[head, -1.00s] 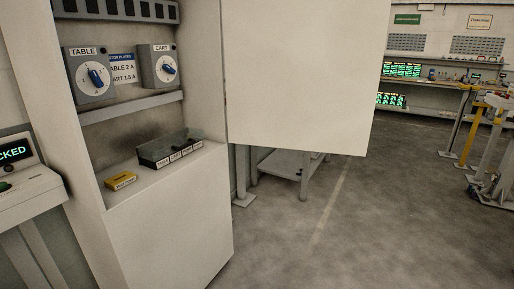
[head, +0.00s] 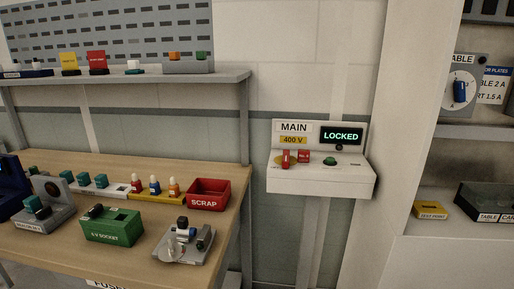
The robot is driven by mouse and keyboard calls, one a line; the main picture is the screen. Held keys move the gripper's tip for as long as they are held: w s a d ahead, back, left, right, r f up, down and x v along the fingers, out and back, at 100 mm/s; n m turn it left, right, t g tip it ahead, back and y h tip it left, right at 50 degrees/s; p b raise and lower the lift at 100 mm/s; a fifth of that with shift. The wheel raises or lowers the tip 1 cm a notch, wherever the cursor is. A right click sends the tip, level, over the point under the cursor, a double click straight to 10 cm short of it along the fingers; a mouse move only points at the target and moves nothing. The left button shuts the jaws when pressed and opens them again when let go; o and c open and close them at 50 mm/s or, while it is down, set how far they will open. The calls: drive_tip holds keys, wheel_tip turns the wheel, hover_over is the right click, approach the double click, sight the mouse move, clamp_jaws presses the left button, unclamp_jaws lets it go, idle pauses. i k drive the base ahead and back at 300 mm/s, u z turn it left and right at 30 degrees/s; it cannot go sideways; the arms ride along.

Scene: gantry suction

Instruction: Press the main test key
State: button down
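The MAIN panel (head: 320,180) is a white sloped console on the wall, right of centre in the head view. A dark display (head: 341,136) on it reads LOCKED in green letters, and a yellow plate reads 400 V. A green button (head: 330,161) sits on its top face, with small print to its right that I cannot read. A red handle (head: 286,158) stands on a yellow disc at the left, beside a small red tag (head: 304,156). I cannot tell from any label which part is the test key. My gripper is not in view.
A wooden bench (head: 120,172) on the left holds a green socket box (head: 112,226), a red SCRAP bin (head: 208,194) and several small parts. A shelf (head: 130,78) runs above it. A white cabinet (head: 410,150) stands right of the panel, with a yellow block (head: 431,210) inside.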

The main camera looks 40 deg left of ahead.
sight(330, 160)
drive_tip(key=u, duration=0.95)
drive_tip(key=i, duration=1.1)
drive_tip(key=u, duration=0.6)
